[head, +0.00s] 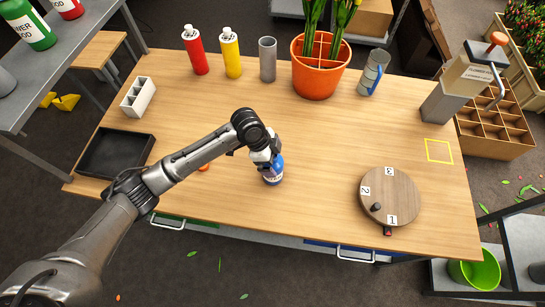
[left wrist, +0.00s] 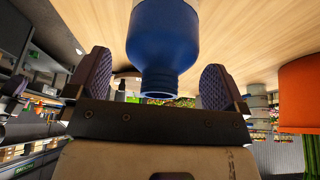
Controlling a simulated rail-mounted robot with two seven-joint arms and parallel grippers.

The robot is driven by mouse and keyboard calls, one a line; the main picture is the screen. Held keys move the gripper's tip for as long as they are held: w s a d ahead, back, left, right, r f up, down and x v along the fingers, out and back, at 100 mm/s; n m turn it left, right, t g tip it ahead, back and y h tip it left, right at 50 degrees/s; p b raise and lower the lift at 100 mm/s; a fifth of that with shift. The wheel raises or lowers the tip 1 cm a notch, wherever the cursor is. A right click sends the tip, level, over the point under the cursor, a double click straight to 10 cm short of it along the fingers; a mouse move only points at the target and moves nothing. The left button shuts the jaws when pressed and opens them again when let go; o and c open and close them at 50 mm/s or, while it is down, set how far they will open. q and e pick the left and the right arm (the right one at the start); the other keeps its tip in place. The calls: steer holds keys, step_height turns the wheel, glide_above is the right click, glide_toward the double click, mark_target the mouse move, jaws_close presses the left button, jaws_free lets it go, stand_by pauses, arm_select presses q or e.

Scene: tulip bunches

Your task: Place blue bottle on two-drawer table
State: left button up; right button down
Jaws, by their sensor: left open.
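The blue bottle (head: 273,175) stands on the wooden top of the two-drawer table (head: 320,200), near the middle front. In the left wrist view the blue bottle (left wrist: 163,45) has its neck between the two purple-grey fingers, with a gap on each side. My left gripper (head: 266,157) is at the upper part of the bottle in the head view and hides some of it. Its jaws are open around the bottle in the left wrist view. The table's front has a green drawer and a blue drawer with handles. My right gripper is not in view.
A round wooden turntable (head: 403,192) with number tags stands to the right. A red bottle (head: 195,52), yellow bottle (head: 230,55), grey cylinder (head: 267,62) and orange pot (head: 318,75) line the back. A black tray (head: 100,155) lies left. Bare tabletop surrounds the bottle.

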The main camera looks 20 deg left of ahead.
arm_select(q)
steer(key=p+v, duration=0.1)
steer(key=v, duration=1)
steer(key=shift+r, duration=0.3)
steer(key=s+d+f+n+t, duration=0.1)
steer(key=s+d+f+n, duration=0.4)
steer(key=s+f, duration=0.6)
steer(key=s+a+f+n+y, duration=0.1)
steer(key=s+a+n+y, duration=0.1)
steer(key=s, duration=0.7)
steer(key=s+a+f+n+t+y, duration=0.1)
steer(key=s+a+n, duration=0.4)
steer(key=s, duration=0.5)
steer(key=shift+n+t+y, duration=0.3)
steer(key=shift+n+y, duration=0.3)
steer(key=shift+n, duration=0.1)
